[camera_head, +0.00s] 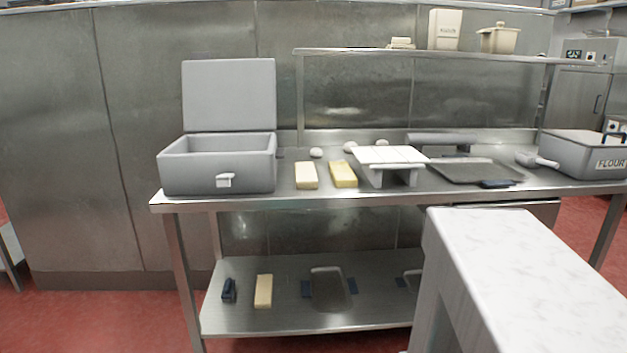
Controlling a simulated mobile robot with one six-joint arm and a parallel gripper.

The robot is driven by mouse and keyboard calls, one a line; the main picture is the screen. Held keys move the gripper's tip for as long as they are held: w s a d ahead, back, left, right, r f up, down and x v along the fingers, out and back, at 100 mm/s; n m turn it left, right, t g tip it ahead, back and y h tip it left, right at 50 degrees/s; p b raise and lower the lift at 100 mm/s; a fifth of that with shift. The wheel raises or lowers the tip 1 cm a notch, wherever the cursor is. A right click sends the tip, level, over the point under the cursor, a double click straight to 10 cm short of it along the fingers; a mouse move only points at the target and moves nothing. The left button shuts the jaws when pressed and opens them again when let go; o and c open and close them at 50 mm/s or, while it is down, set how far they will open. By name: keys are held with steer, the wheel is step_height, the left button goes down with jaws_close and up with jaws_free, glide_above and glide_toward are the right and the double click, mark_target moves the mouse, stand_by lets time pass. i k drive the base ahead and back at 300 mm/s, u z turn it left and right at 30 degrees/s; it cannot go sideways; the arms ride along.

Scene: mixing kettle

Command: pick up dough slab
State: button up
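Several slab-like blocks are in view, and I cannot tell for sure which is the dough slab. A pale cream slab (306,175) lies on the steel table, right of the open grey bin. A yellow slab (343,173) lies just right of it, with a small gap between them. Another pale yellow slab (264,291) lies on the lower shelf. My gripper is not in view.
The grey bin (217,168) has its lid raised. A small white stand (389,156), dark tray (473,171) and flour bin (583,156) stand rightward on the steel table (250,203). A marble-topped counter (520,255) fills the lower right foreground. Red floor is clear at left.

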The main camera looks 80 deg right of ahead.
mark_target(343, 175)
steer(key=z, duration=0.15)
steer(key=i, duration=0.85)
steer(key=u, duration=1)
steer(key=k, duration=0.15)
steer(key=z, duration=2.9)
